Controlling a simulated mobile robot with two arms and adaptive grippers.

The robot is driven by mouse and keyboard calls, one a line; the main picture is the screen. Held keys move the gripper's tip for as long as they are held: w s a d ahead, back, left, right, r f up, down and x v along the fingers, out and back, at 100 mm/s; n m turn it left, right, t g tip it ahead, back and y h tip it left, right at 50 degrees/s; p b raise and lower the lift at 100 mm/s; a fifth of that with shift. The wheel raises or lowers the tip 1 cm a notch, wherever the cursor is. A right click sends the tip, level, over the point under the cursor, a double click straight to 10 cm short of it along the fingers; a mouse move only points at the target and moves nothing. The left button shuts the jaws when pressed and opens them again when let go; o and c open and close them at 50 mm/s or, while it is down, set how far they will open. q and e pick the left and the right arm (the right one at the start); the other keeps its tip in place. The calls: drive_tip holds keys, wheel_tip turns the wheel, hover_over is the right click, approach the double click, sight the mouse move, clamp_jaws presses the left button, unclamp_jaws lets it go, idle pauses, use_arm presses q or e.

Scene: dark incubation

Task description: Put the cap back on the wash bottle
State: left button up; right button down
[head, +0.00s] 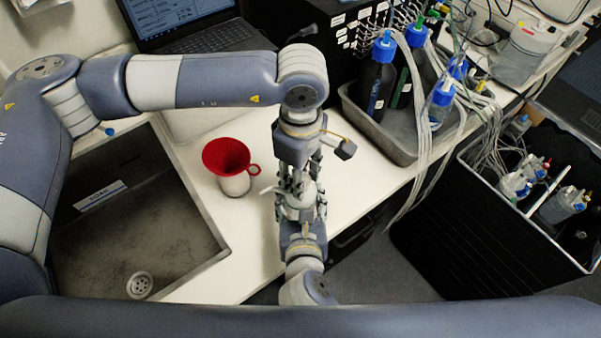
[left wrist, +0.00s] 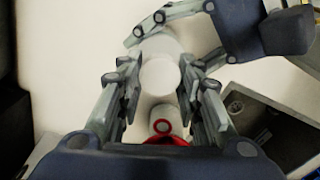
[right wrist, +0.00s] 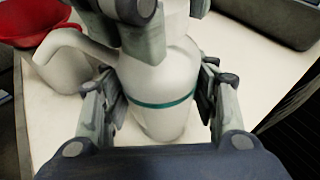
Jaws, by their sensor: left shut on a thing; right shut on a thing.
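The white wash bottle (right wrist: 162,100) has a teal band and stands roughly upright in the right wrist view. My right gripper (head: 303,213) is shut on its body, with fingers on both sides. My left gripper (head: 298,183) points down from above and is shut on the white cap (left wrist: 160,76), which shows between its fingers in the left wrist view. A white curved spout (right wrist: 75,43) juts out to the left at the bottle's top. The left fingers hide the join, so I cannot tell whether the cap touches the bottle neck.
A red funnel (head: 227,157) on a white container (head: 235,184) stands close on the left. A sink (head: 140,235) lies further left. A grey tray (head: 395,143) with blue-capped bottles is at the back right. A black crate (head: 470,215) stands at right.

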use_arm(q)
drive_tip(key=o, duration=1.2)
use_arm(e)
drive_tip(key=shift+f, duration=0.1)
use_arm(q)
drive_tip(key=shift+o, duration=0.2)
drive_tip(key=shift+r, duration=0.1)
wheel_tip(320, 180, up, 12)
use_arm(e)
drive_tip(key=c, duration=0.5)
unclamp_jaws()
drive_tip(key=shift+s, duration=0.1)
drive_tip(key=v, duration=1.2)
drive_tip(key=shift+d, duration=0.1)
